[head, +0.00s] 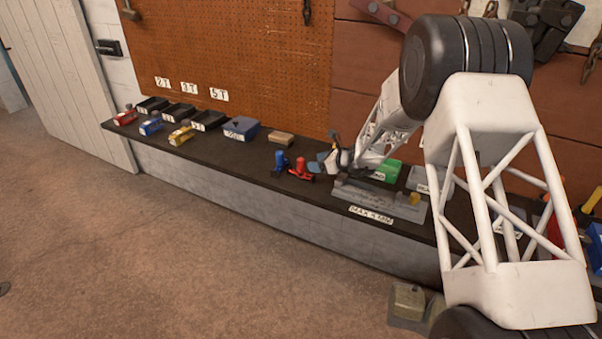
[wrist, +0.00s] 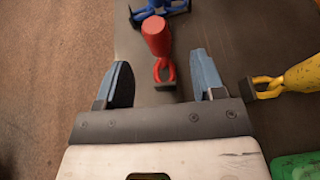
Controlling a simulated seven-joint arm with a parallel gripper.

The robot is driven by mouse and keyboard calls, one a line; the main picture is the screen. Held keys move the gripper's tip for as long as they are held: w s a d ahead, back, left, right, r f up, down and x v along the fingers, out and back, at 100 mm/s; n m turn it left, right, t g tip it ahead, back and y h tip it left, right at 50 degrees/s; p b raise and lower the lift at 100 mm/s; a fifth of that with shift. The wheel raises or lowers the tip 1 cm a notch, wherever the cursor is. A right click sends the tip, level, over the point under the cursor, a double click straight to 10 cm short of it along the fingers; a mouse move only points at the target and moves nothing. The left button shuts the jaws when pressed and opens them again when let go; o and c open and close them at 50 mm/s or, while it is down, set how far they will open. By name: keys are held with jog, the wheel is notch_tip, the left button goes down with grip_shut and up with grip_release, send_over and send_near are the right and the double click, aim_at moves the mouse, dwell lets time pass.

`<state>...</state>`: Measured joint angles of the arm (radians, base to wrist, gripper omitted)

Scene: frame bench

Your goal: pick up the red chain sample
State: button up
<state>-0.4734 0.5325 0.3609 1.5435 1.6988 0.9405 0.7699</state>
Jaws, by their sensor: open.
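The red chain sample (head: 301,168) stands on the dark bench shelf, just right of a blue sample (head: 281,162). In the wrist view, its red block (wrist: 156,36) lies just beyond the fingertips, and its red links and small dark end piece lie between the two blue-grey fingers. My gripper (wrist: 160,60) is open, one finger on each side with a gap to the red links. In the head view, my gripper (head: 318,163) is close to the right of the red sample, partly hidden by my arm.
The blue sample (wrist: 160,8) is just beyond the red one. A yellow sample with links (wrist: 300,75) lies right of the right finger. A green object (wrist: 296,166) is at lower right. Several bins, including a blue one (head: 240,127), stand farther left. The shelf's front edge is near.

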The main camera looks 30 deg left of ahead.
aim_at(301, 163)
jog(key=shift+x, duration=1.25)
jog(key=shift+s+x, duration=0.15)
jog(key=shift+x, duration=1.15)
jog(key=shift+s+x, duration=0.1)
jog(key=shift+x, duration=1.25)
jog(key=shift+f, duration=0.15)
jog(key=shift+c, duration=0.3)
grip_shut()
jog(key=shift+r, duration=0.2)
